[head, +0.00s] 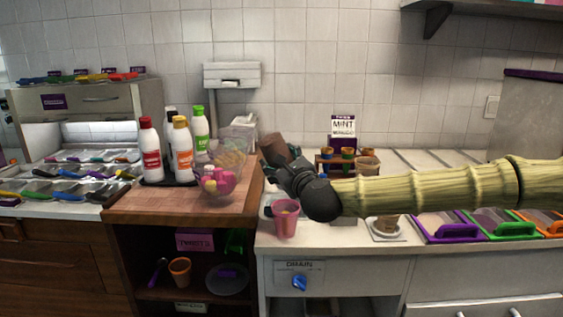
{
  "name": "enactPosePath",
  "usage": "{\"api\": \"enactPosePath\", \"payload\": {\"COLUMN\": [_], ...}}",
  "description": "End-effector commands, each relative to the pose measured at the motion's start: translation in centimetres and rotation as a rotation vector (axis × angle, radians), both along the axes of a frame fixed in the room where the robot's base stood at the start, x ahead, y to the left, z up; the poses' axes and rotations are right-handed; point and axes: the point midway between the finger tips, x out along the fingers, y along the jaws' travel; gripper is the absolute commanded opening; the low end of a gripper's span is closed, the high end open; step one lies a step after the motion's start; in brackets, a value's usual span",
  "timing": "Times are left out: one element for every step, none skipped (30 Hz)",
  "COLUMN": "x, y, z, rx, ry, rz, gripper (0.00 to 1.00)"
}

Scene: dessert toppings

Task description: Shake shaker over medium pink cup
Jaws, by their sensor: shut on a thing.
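A pink cup (285,222) stands upright near the front edge of the white counter, with something yellowish showing at its top. My gripper (277,169) is up and slightly left of the cup in the picture. It is shut on a brown, roughly cylindrical thing, which looks like the shaker (272,146). The shaker looks tilted, and its lower part is hidden by the fingers. I cannot tell whether its opening is over the cup.
Red, orange and green-capped bottles (181,150) and a clear bowl with pink pieces (217,182) stand on the wooden counter to the left. Colour-rimmed bins (448,228) lie right.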

Motion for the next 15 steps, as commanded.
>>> {"api": "enactPosePath", "payload": {"x": [0.0,0.0,0.0,0.0,0.0,0.0,0.0,0.0,0.0,0.0,0.0,0.0,0.0,0.0,0.0], "y": [0.0,0.0,0.0,0.0,0.0,0.0,0.0,0.0,0.0,0.0,0.0,0.0,0.0,0.0,0.0], "z": [0.1,0.1,0.2,0.3,0.4,0.6,0.8,1.0,1.2,1.4,1.5,1.7,1.9,2.0,2.2], "rx": [0.001,0.001,0.001,0.001,0.001,0.001,0.001,0.001,0.001,0.001,0.001,0.001,0.001,0.001,0.001], "ry": [-0.001,-0.001,-0.001,-0.001,-0.001,-0.001,-0.001,-0.001,-0.001,-0.001,-0.001,-0.001,-0.001,-0.001,-0.001], "rz": [0.000,0.000,0.000,0.000,0.000,0.000,0.000,0.000,0.000,0.000,0.000,0.000,0.000,0.000,0.000], "gripper": [0.29,0.29,0.29,0.29,0.29,0.29,0.29,0.29,0.29,0.29,0.29,0.29,0.29,0.29,0.29]}}
